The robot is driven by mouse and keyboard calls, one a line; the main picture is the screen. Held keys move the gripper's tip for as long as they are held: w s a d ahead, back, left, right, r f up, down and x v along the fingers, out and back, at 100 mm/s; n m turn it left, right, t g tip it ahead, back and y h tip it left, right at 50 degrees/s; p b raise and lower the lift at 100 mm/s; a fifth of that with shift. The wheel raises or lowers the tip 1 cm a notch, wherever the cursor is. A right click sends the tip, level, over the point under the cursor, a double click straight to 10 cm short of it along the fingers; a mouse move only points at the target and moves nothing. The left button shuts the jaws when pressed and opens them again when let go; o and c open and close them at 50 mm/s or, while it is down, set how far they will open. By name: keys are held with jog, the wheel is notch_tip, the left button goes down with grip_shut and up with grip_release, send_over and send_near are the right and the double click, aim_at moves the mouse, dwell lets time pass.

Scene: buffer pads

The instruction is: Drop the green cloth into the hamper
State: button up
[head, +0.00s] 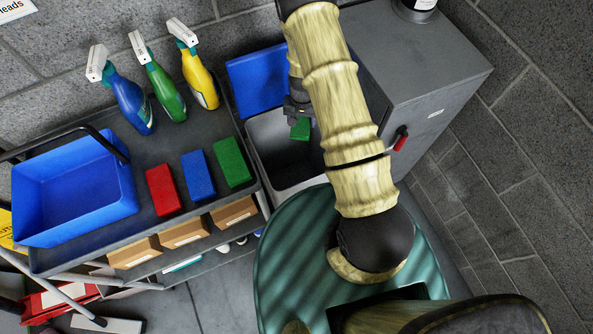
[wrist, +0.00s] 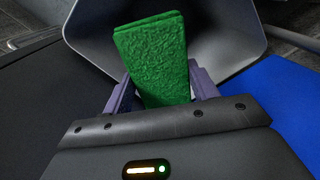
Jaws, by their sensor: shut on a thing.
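A green cloth (head: 301,129) is held between the fingers of my gripper (head: 298,112). In the wrist view the folded cloth (wrist: 154,60) stands out between the two fingers of my gripper (wrist: 160,85), which are shut on it. The grey hamper (head: 285,150) has its blue lid (head: 257,80) open behind it. In the head view the cloth is over the hamper's opening. In the wrist view the hamper's grey inside (wrist: 215,30) is beyond the cloth. My arm hides the hamper's right part in the head view.
A cart (head: 150,160) at the left holds a blue bin (head: 75,195), spray bottles and red, blue and green pads (head: 232,163). A second green pad is among them. A grey cabinet (head: 420,75) with a red handle stands right of the hamper.

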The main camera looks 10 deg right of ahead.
jog(key=shift+f, duration=0.1)
notch_tip(320, 180, down, 6)
jog(key=b, duration=0.4)
dwell(0.4)
jog(key=o, duration=1.2)
notch_tip(320, 180, up, 18)
jog(key=shift+f, duration=0.25)
